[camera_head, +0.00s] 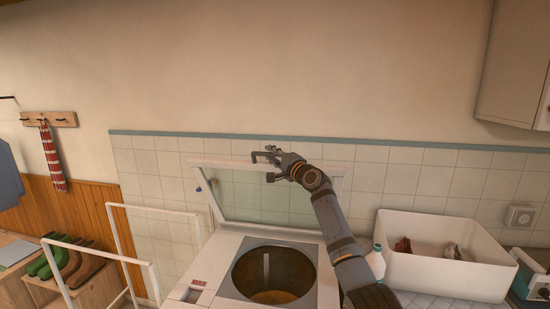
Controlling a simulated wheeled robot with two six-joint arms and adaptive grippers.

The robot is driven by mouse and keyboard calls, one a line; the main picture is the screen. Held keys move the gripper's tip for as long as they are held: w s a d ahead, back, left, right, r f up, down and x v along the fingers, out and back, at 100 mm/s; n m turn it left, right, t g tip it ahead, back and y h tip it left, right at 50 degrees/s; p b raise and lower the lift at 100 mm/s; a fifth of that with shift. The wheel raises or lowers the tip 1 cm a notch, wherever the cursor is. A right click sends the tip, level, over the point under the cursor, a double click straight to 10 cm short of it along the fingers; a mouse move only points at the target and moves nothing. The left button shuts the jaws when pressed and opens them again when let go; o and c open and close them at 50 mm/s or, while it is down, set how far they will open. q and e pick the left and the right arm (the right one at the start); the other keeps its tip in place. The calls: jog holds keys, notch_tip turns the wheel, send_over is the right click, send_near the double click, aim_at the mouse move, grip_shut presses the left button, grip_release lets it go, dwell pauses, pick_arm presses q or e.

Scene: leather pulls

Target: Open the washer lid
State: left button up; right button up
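The washer (212,275) is a white top-loader in the lower middle of the head view, with its round dark drum (273,272) exposed. Its lid (245,200), a white frame around a clear pane, stands raised at the back, near the tiled wall. My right arm reaches up over the washer's right side. My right gripper (266,158) is at the lid's top edge, pointing left. Its fingers look spread apart, with nothing clearly held between them. I cannot tell whether it touches the lid. My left gripper is not in view.
A wall cabinet (512,65) hangs at upper right. A white rack (150,275) stands left of the washer. A striped towel (52,155) hangs farther left.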

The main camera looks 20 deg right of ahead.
jog(key=v, duration=1.2)
jog(key=shift+f, duration=0.1)
